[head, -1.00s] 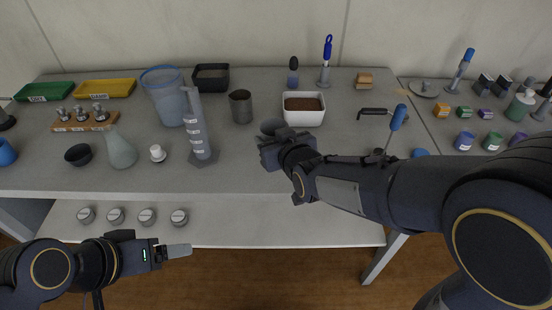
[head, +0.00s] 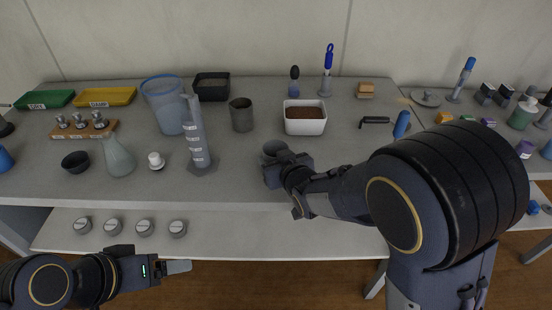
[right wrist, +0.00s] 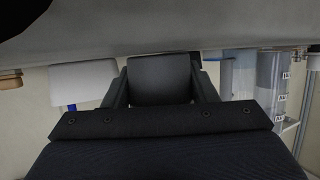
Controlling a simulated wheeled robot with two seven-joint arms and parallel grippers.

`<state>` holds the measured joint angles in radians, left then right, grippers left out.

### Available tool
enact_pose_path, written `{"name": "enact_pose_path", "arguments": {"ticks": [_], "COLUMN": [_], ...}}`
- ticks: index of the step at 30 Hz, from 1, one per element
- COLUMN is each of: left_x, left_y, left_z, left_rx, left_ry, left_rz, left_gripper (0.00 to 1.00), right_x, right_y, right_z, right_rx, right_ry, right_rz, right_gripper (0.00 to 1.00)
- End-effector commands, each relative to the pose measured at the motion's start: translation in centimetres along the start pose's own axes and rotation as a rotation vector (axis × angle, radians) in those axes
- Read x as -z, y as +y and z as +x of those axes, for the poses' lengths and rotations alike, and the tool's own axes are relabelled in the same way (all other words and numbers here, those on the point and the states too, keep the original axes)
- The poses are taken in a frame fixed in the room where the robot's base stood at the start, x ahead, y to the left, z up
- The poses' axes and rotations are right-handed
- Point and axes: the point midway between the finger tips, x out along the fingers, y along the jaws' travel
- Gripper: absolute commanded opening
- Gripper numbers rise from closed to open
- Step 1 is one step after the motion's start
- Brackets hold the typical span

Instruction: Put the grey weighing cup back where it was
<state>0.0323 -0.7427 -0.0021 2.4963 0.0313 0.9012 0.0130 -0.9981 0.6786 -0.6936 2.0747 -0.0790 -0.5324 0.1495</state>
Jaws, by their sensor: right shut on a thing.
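The grey weighing cup (head: 274,147) is in my right gripper (head: 280,160), over or on the front part of the table, in front of the white soil tray. The right wrist view shows the dark grey cup (right wrist: 160,80) between the two fingers, with a finger on each side. Whether its base touches the table cannot be told, because the gripper hides it. My left gripper (head: 178,267) is at lower left in the head view, in front of the lower shelf and away from the cup. Its finger gap does not show.
The white tray of brown soil (head: 305,118) stands behind the cup. A dark metal beaker (head: 241,114) and a grey graduated cylinder (head: 197,135) stand to its left. A black hex key (head: 375,121) lies to the right. The tabletop between cylinder and cup is clear.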

Motion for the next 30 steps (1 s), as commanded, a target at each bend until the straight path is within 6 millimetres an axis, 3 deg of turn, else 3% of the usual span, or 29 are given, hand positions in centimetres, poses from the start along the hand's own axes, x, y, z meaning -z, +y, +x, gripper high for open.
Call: {"name": "enact_pose_path", "arguments": {"ticks": [1, 2, 6, 18, 30], "left_x": [-0.2, -0.1, -0.1, 0.2, 0.7], "left_y": [-0.1, -0.1, -0.1, 0.1, 0.7], "left_z": [0.3, 0.2, 0.2, -0.3, -1.5], "left_rx": [0.000, 0.000, 0.000, 0.000, 0.000], "left_ry": [0.000, 0.000, 0.000, 0.000, 0.000], "left_rz": [0.000, 0.000, 0.000, 0.000, 0.000], "left_gripper": [0.79, 0.79, 0.79, 0.79, 0.79], "right_x": [-0.3, -0.2, -0.1, 0.3, 0.5], "right_y": [0.0, 0.0, 0.0, 0.0, -0.1], "right_z": [0.1, 0.1, 0.1, -0.4, -8.5], "right_rx": [0.000, 0.000, 0.000, 0.000, 0.003], "right_ry": [0.000, 0.000, 0.000, 0.000, 0.001], "right_rz": [0.001, 0.000, 0.000, 0.001, 0.003], "right_gripper": [0.34, 0.55, 0.73, 0.74, 0.74]}}
